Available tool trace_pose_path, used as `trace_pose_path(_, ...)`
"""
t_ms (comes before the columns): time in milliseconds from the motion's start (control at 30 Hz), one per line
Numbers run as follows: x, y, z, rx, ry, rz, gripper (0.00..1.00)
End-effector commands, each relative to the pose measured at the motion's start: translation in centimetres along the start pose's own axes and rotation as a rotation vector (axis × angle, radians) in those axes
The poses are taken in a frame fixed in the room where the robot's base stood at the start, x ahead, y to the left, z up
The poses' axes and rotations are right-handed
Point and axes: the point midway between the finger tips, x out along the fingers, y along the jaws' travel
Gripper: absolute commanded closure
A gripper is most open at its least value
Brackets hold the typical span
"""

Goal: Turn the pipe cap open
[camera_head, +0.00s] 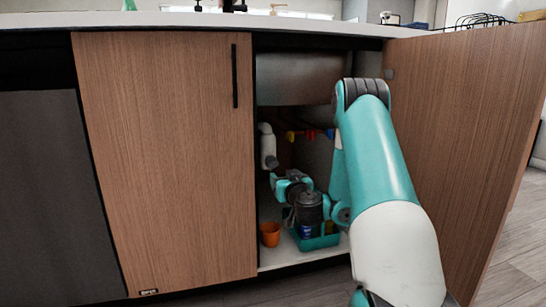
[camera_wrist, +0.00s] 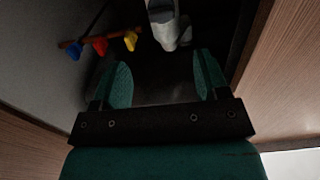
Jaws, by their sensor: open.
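A white drain pipe (camera_head: 268,147) hangs inside the open cabinet under the sink. Its thicker lower part, which looks like the cap, is at the pipe's lower end; I cannot clearly separate the cap from the pipe. In the wrist view, the pipe's grey-white end (camera_wrist: 171,30) is at the top, beyond the fingertips. My gripper (camera_head: 276,179) is inside the cabinet, just below and right of the pipe. In the wrist view, the two green fingers of my gripper (camera_wrist: 164,72) are apart with nothing between them. They appear not to touch the pipe.
Blue (camera_wrist: 75,50), red (camera_wrist: 100,46) and yellow (camera_wrist: 130,40) valve handles sit on the cabinet wall. An orange cup (camera_head: 270,234) and a teal caddy (camera_head: 318,241) stand on the cabinet floor. The open door (camera_head: 465,140) stands right of my arm; the left door (camera_head: 165,160) is closed.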

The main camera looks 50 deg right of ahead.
Motion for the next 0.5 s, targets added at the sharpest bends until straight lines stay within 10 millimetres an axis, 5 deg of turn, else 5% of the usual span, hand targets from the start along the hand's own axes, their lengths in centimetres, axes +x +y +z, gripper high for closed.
trace_pose_path(500, 4.5, -0.2, -0.7, 0.003, -0.002, -0.004, 0.32)
